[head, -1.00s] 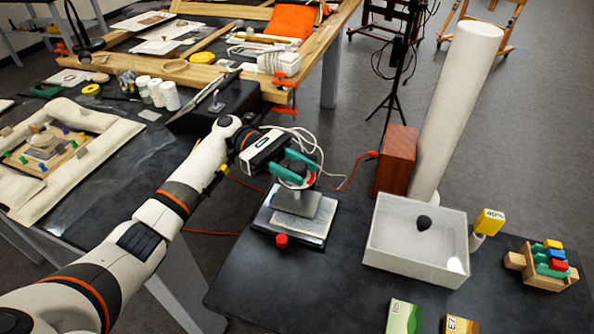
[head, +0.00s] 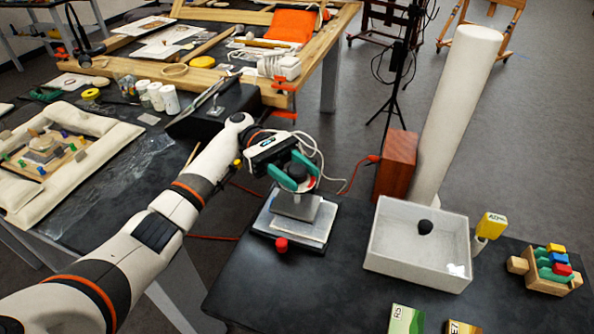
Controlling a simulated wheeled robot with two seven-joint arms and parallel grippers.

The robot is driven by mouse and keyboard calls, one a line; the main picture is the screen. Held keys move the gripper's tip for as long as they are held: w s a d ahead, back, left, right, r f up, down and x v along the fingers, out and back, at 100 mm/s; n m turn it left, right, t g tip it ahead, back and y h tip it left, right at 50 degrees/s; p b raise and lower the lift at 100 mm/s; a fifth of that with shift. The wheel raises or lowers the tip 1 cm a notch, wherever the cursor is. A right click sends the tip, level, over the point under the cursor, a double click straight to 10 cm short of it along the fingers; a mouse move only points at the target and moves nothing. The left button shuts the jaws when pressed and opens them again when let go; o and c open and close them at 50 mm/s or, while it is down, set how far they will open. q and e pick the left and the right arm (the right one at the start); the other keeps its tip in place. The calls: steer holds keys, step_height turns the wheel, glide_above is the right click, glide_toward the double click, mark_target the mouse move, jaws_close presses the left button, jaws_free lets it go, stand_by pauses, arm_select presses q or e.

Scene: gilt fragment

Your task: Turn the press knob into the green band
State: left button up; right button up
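The small press stands on the near dark table, with a grey plate (head: 297,207) above a pale pad (head: 290,226) on a dark base. A red knob-like part (head: 281,244) sits at its front edge. The fingers and wrist hide much of the knob. The green band and any pointer are too small or hidden to make out. My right gripper is not in view.
Right of the press stand a white tray (head: 375,245) with a dark bulb, a reddish-brown block (head: 396,165) and a tall white roll (head: 457,110). A yellow tag (head: 492,226), a wooden rack of coloured blocks (head: 549,270) and green cards (head: 405,320) lie farther right and nearer.

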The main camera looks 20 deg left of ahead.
arm_select(q)
steer(key=shift+o, duration=0.9)
steer(key=b+v, duration=0.2)
steer(key=v, duration=0.1)
steer(key=b+v, duration=0.2)
steer(key=shift+w+a+f, duration=0.15)
steer(key=shift+a+f, duration=0.05)
steer(key=shift+f, duration=0.1)
steer(key=a+b, duration=0.1)
steer(key=w+a+b, duration=0.1)
steer(key=shift+r+b, duration=0.3)
steer(key=shift+d, duration=0.1)
